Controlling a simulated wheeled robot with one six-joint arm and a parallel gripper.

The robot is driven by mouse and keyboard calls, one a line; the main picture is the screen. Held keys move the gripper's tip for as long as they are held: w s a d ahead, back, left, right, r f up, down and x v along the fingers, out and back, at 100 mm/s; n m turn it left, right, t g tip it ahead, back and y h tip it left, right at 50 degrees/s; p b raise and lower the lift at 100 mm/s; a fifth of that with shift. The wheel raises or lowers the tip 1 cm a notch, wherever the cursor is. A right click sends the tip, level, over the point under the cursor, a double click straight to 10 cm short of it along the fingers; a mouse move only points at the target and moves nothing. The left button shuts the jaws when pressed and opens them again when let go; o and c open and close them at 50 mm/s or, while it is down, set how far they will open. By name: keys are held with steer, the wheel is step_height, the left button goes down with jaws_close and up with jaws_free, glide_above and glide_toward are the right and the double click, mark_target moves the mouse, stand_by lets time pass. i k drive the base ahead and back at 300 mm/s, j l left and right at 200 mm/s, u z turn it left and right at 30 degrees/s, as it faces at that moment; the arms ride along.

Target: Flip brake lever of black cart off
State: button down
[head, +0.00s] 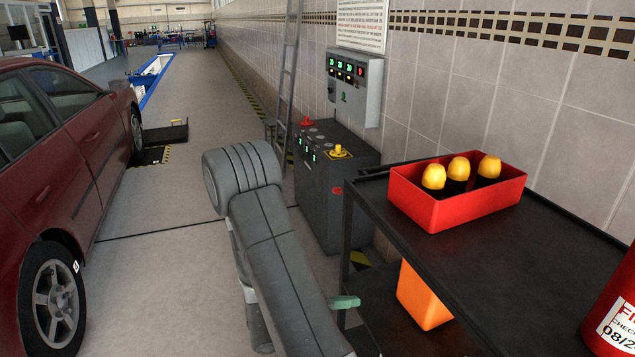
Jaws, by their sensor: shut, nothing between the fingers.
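The black cart (452,257) stands at the right, with a flat black top and a lower shelf. I cannot make out its brake lever for certain. A small pale green piece (345,302) juts out to the right from behind my arm, near the cart's left leg; I cannot tell what it belongs to. My grey arm rises from the bottom edge, bends at the elbow and goes down behind itself, left of the cart. My gripper is not in view, so its place relative to the lever is hidden.
A red bin (458,212) with several yellow-topped items sits on the cart. An orange bin (422,296) is below. A red cylinder (612,312) is at the right edge. A dark control cabinet (335,205) stands behind. A red car (62,150) is left; open floor (160,265) lies between.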

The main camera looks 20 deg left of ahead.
mark_target(336, 190)
steer(key=i+j, duration=1.15)
